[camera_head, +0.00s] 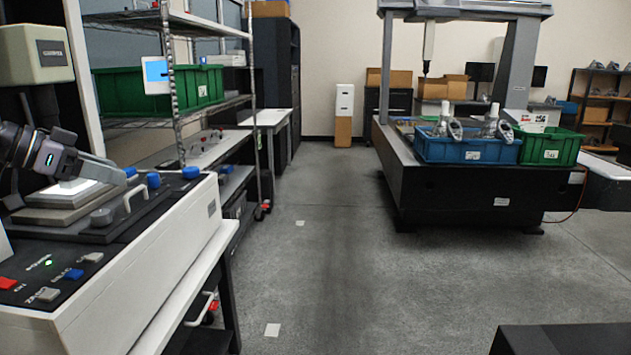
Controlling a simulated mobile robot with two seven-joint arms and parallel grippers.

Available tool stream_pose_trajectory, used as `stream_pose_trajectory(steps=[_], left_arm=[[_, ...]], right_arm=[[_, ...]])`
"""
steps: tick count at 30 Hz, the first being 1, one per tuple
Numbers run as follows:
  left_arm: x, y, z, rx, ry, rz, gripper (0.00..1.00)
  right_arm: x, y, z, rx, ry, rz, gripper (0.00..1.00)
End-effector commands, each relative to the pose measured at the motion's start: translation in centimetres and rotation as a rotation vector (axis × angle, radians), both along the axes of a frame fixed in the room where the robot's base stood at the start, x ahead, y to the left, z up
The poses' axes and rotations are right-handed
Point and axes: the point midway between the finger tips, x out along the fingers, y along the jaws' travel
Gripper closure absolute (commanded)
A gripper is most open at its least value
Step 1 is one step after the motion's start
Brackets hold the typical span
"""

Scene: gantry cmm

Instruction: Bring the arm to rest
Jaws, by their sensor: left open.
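My left gripper (102,172) reaches in from the left edge on its dark arm. It is open, with no object visible between its fingers. It hangs over the stage of a white bench instrument (135,262), near a bright white plate (72,190). I cannot tell whether the fingertips touch anything there. My right gripper is not in view.
A wire shelf with a green bin (125,92) stands behind the instrument. A gantry measuring machine (440,185) at right carries a blue bin (450,148) and a green bin (548,152). A dark block (565,340) sits at lower right.

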Motion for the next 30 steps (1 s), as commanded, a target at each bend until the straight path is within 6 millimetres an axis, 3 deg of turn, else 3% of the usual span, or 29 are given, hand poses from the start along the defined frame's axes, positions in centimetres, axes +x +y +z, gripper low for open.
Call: stream_pose_trajectory(steps=[1, 7, 14, 21, 30], left_arm=[[0.1, -0.7, -2.5, 0.028, 0.038, 0.005, 0.29], [-0.7, -3.3, -11.8, 0.147, 0.175, 0.040, 0.29], [-4.1, -6.6, -22.4, 0.273, 0.311, 0.087, 0.29], [-10.1, -9.8, -31.4, 0.366, 0.412, 0.143, 0.29], [-19.9, -13.0, -38.6, 0.425, 0.500, 0.240, 0.29]], right_arm=[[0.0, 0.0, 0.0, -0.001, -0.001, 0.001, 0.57], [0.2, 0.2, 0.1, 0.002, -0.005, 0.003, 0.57], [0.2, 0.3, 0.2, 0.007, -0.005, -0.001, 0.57], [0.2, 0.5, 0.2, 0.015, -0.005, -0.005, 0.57], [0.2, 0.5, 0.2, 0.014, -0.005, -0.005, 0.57]])
